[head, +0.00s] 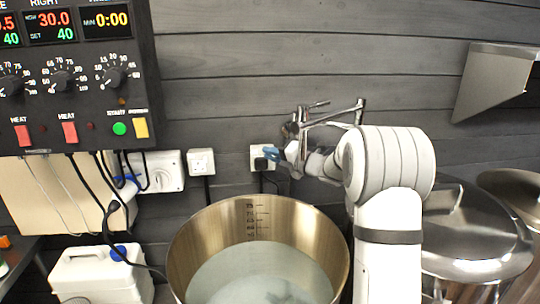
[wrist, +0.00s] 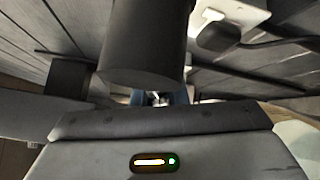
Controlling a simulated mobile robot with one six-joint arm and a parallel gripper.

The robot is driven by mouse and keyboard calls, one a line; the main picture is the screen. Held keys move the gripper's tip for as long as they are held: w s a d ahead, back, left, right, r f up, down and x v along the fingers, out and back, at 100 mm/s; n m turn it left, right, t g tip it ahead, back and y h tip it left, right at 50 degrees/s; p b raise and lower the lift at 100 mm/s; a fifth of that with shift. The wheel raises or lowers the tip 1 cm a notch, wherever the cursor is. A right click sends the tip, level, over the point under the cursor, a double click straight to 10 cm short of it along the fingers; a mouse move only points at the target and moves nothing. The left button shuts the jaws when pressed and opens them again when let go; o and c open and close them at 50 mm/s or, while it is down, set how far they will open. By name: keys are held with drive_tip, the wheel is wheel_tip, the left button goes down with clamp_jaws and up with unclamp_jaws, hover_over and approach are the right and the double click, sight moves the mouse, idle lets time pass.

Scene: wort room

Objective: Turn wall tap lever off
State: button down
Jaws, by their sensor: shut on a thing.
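The chrome wall tap (head: 325,117) is on the dark plank wall in the head view, above and behind the steel pot. A thin bar shows on top of it. My gripper (head: 272,156) is at the tap's lower left, its blue fingertips in front of a wall socket. In the wrist view the blue fingertips (wrist: 158,98) show only partly behind a dark cylinder, with a small bright piece between them. My gripper is shut on what appears to be the tap lever; the held part is mostly hidden.
A large steel pot (head: 185,252) with cloudy liquid stands below my gripper. A control panel (head: 75,75) hangs at upper left, with cables below. Wall sockets (head: 201,161) are left of my gripper. A lidded steel vessel (head: 470,235) stands right, and a white canister (head: 100,275) lower left.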

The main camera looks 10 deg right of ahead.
drive_tip(key=d+f+n+g+h+p, duration=0.3)
drive_tip(key=d+f+n+h+p, duration=0.3)
drive_tip(key=h, duration=0.4)
drive_tip(key=shift+d+f+n, duration=0.3)
drive_tip(key=shift+d+n, duration=0.4)
drive_tip(key=shift+d, duration=0.55)
drive_tip(key=c, duration=1.5)
unclamp_jaws()
drive_tip(key=shift+o, duration=0.3)
drive_tip(key=v, duration=0.8)
